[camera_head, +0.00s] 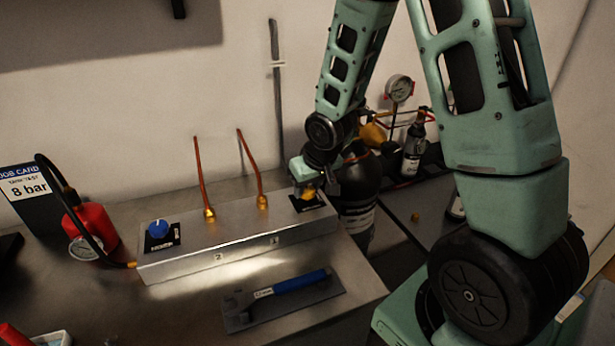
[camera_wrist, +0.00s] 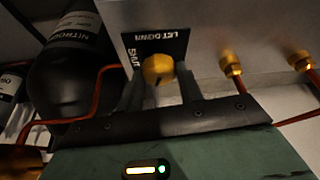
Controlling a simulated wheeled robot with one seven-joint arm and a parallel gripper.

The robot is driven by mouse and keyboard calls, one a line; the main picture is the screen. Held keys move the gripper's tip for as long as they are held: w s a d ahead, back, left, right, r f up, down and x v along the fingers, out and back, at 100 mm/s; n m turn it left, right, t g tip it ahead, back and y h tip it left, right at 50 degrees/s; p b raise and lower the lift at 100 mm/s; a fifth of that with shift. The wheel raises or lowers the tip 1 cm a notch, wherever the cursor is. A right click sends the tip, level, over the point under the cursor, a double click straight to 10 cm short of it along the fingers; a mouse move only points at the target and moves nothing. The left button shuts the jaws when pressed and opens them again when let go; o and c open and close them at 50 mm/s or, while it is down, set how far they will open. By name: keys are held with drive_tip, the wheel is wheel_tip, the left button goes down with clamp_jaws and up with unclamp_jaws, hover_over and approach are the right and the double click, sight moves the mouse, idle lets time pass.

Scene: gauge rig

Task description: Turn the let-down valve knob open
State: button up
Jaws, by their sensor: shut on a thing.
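The let-down valve knob is a small yellow knob (camera_wrist: 158,69) on a black plate (camera_wrist: 155,44) marked "LET DOWN" and "SHUT". The plate is at the right end of the metal manifold block (camera_head: 225,238). In the head view the knob (camera_head: 308,194) is partly covered by my gripper. My gripper (camera_wrist: 160,85) is shut on the knob, with one dark finger on each side of it. A dark mark shows on the knob's near side. How far the knob is turned cannot be told.
A blue knob (camera_head: 158,228) is at the block's left end, with brass fittings and copper tubes (camera_head: 250,165) between. A black nitrogen cylinder (camera_head: 360,190) stands right of the block. A blue-handled tool (camera_head: 290,285) lies in front. A red pump with gauge (camera_head: 92,225) stands left.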

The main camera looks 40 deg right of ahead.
drive_tip(key=shift+d+r+n+y+p, duration=0.15)
drive_tip(key=shift+n+y+p, duration=0.45)
drive_tip(key=shift+n+p, duration=1.15)
drive_tip(key=o, duration=1)
drive_tip(key=p+v, duration=0.9)
drive_tip(key=v, duration=0.8)
drive_tip(key=shift+r, duration=0.1)
